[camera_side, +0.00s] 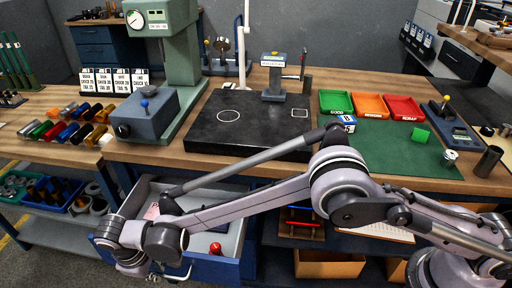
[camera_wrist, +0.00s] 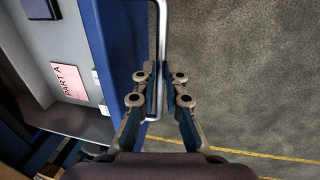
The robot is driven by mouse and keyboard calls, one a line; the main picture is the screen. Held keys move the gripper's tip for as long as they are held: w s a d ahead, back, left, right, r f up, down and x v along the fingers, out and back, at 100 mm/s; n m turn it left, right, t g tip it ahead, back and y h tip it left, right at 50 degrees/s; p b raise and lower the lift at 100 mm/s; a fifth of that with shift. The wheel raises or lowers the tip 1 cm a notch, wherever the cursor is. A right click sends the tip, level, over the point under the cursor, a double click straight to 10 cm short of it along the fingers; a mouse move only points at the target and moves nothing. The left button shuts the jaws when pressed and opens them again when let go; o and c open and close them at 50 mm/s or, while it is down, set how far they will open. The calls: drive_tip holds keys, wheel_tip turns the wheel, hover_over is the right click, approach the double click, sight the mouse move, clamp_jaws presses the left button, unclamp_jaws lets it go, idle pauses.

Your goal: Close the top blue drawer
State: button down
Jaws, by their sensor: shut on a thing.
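The top blue drawer (camera_side: 218,269) stands pulled out below the workbench in the side view, its grey inside showing. In the wrist view its blue front (camera_wrist: 112,40) runs down the left of the picture. Its silver bar handle (camera_wrist: 162,25) passes between the fingers of my gripper (camera_wrist: 162,72), which is shut on it. In the side view my gripper (camera_side: 130,268) is at the drawer front's left end, mostly hidden by my wrist. My forearm crosses over the open drawer and hides part of it.
A "PART A" card (camera_wrist: 70,83) and a red-topped item (camera_side: 215,248) are inside the drawer. A shelf with bins (camera_side: 70,195) stands to the left. Cardboard boxes (camera_side: 328,264) sit on a shelf to the right. Bare floor (camera_wrist: 245,80) lies before the drawer.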

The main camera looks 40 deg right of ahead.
drive_tip(key=w+d, duration=1.4)
drive_tip(key=c, duration=1.4)
unclamp_jaws()
drive_tip(key=shift+r, duration=0.1)
wheel_tip(320, 180, up, 12)
drive_tip(key=s+a, duration=0.1)
drive_tip(key=shift+s+a, duration=0.35)
drive_tip(key=shift+f, duration=0.2)
